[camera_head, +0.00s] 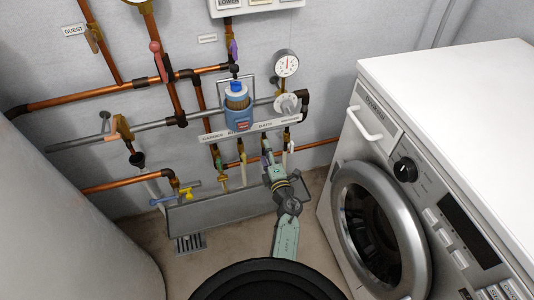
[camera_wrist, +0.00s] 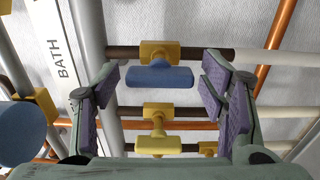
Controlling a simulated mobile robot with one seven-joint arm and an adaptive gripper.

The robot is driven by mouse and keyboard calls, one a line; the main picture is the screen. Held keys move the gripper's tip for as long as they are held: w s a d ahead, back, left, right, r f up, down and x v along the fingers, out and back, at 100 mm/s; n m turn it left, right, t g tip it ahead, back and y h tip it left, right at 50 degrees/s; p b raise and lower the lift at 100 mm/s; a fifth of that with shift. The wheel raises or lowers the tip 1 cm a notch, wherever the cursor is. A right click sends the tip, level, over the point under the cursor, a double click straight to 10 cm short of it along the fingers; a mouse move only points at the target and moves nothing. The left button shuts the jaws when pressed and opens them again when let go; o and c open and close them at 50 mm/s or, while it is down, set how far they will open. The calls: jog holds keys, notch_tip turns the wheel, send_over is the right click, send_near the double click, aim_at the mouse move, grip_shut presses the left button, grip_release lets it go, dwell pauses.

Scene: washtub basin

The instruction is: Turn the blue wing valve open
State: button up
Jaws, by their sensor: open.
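The blue wing valve (camera_wrist: 158,77) shows in the wrist view as a flat blue handle on a yellow body. The handle lies crosswise in the picture, along the dark pipe's direction. My gripper (camera_wrist: 159,85) is open, with one purple-padded finger to the left of the handle and the other to the right. Gaps show on both sides of the handle. In the head view my gripper (camera_head: 270,160) is at the row of small valves under the label strip (camera_head: 250,130). The blue wing valve cannot be made out there.
A yellow wing valve (camera_wrist: 158,145) sits on a neighbouring pipe. A rounded blue part (camera_wrist: 20,130) is at the wrist view's left edge. The washing machine (camera_head: 450,130) stands close on the right. A grey trough (camera_head: 225,212) lies below the pipes.

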jog(key=shift+s, duration=0.1)
jog(key=v, duration=1.2)
